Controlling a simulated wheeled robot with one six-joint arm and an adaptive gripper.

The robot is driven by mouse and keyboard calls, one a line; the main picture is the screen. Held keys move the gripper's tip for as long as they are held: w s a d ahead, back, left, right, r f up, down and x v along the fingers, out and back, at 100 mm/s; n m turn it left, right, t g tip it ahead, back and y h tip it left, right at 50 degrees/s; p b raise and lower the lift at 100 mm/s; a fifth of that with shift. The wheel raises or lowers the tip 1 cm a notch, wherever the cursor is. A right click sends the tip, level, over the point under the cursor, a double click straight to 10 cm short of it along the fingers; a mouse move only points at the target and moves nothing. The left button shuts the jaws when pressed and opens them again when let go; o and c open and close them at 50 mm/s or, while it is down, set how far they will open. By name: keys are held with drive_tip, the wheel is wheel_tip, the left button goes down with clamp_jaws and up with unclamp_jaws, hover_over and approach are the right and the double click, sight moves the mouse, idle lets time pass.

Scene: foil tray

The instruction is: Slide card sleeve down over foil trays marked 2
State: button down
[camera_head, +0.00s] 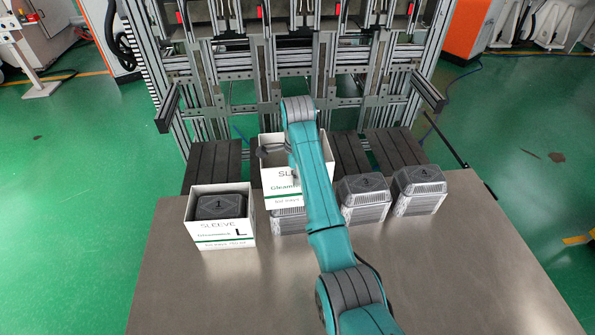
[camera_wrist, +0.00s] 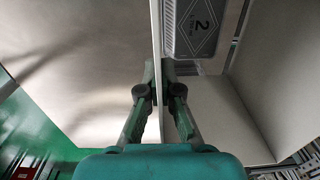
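A white card sleeve (camera_head: 283,190) is held upright over the foil trays marked 2 (camera_head: 291,220). The lower part of that stack shows below the sleeve's bottom edge, and the sleeve hides the rest. In the wrist view, the top label with the 2 (camera_wrist: 202,25) shows through the sleeve, beside its inner wall (camera_wrist: 238,115). Whether the lower edge is around the top of the stack or just above it, I cannot tell. My gripper (camera_wrist: 160,75) is shut on one thin wall of the sleeve. In the head view my arm partly covers the sleeve.
To the left, trays marked 1 (camera_head: 221,205) stand inside another white sleeve (camera_head: 223,235). To the right stand bare stacks marked 3 (camera_head: 364,205) and 4 (camera_head: 419,198). Dark slatted plates and a metal frame lie behind. The front of the steel table (camera_head: 460,285) is clear.

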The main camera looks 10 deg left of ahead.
wheel_tip(320, 180, down, 18)
drive_tip(key=shift+f, duration=0.15)
idle(1.4)
drive_tip(key=shift+s+f, duration=0.15)
drive_tip(key=shift+f, duration=0.05)
idle(0.5)
drive_tip(key=c, duration=1.2)
unclamp_jaws()
drive_tip(key=shift+d, duration=0.1)
drive_tip(key=shift+c, duration=0.2)
wheel_tip(320, 180, up, 12)
drive_tip(key=shift+r, duration=0.2)
